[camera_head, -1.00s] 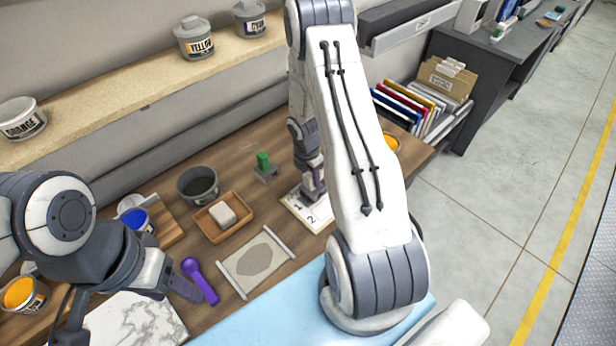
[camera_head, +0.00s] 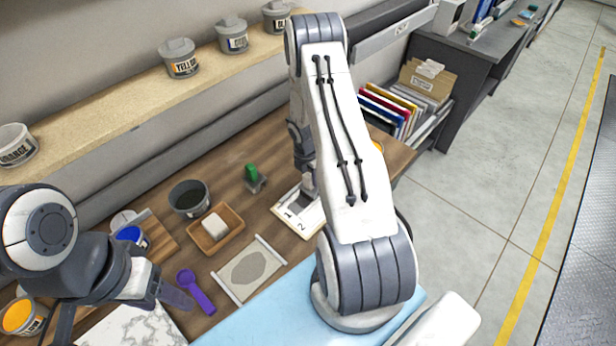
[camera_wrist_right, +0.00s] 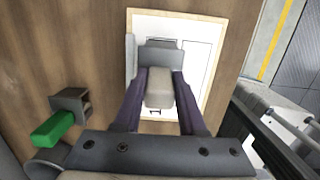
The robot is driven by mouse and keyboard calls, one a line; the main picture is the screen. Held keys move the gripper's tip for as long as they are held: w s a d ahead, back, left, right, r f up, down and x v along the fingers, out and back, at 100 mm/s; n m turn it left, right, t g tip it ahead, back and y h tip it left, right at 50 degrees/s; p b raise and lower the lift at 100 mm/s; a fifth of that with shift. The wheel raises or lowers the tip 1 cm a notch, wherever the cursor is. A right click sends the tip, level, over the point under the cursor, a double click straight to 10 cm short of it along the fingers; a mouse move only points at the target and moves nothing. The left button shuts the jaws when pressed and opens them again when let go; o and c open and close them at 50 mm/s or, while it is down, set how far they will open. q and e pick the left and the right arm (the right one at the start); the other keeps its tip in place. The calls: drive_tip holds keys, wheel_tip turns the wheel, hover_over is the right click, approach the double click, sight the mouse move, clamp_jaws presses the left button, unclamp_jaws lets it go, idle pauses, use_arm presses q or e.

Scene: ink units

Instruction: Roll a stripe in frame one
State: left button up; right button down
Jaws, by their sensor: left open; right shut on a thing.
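A white card (camera_head: 302,222) numbered 1 and 2 lies on the wooden table. In the right wrist view, the card (camera_wrist_right: 203,90) shows thin dark frame lines. My right gripper (camera_head: 307,183) is over the card's far part, near number 1. In the wrist view it (camera_wrist_right: 160,92) is shut on a tool with a pale handle (camera_wrist_right: 159,90) and a wide grey head (camera_wrist_right: 160,56), apparently a roller. The head covers part of the card; I cannot tell whether it touches. No stripe is visible. My left gripper (camera_head: 172,297) is open and empty, beside a purple scoop (camera_head: 196,292).
A green-handled tool in a grey holder (camera_head: 255,178) stands left of the card. A dark pot (camera_head: 189,198), a wooden tray with a pale block (camera_head: 217,242) and a grey sheet (camera_head: 250,271) lie nearby. Ink tubs (camera_head: 180,58) line the shelf.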

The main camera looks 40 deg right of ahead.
drive_tip(key=shift+d+f+p, duration=0.1)
drive_tip(key=shift+d+p, duration=0.7)
drive_tip(key=shift+d, duration=0.35)
drive_tip(key=shift+w+d+r, duration=0.15)
drive_tip(key=shift+r, duration=0.05)
drive_tip(key=shift+s+a+f+b, duration=0.1)
drive_tip(key=shift+a+b, duration=0.55)
drive_tip(key=shift+a, duration=0.35)
drive_tip(key=shift+s+a+f+b, duration=0.1)
drive_tip(key=shift+a+b, duration=0.55)
drive_tip(key=shift+a, duration=0.3)
drive_tip(key=shift+s+a+r+b, duration=0.1)
drive_tip(key=shift+a+b, duration=0.15)
drive_tip(key=shift+a, duration=0.25)
drive_tip(key=shift+s+a+r+b, duration=0.1)
drive_tip(key=shift+a+b, duration=0.1)
drive_tip(key=shift+a, duration=0.25)
drive_tip(key=shift+a+f+b, duration=0.2)
drive_tip(key=shift+a+b, duration=0.55)
drive_tip(key=shift+a, duration=0.25)
drive_tip(key=a+r+p, duration=0.3)
drive_tip(key=r+p, duration=0.1)
drive_tip(key=r, duration=0.2)
drive_tip(key=shift+s+a+r, duration=0.2)
drive_tip(key=shift+s+a, duration=0.15)
drive_tip(key=shift+s, duration=0.05)
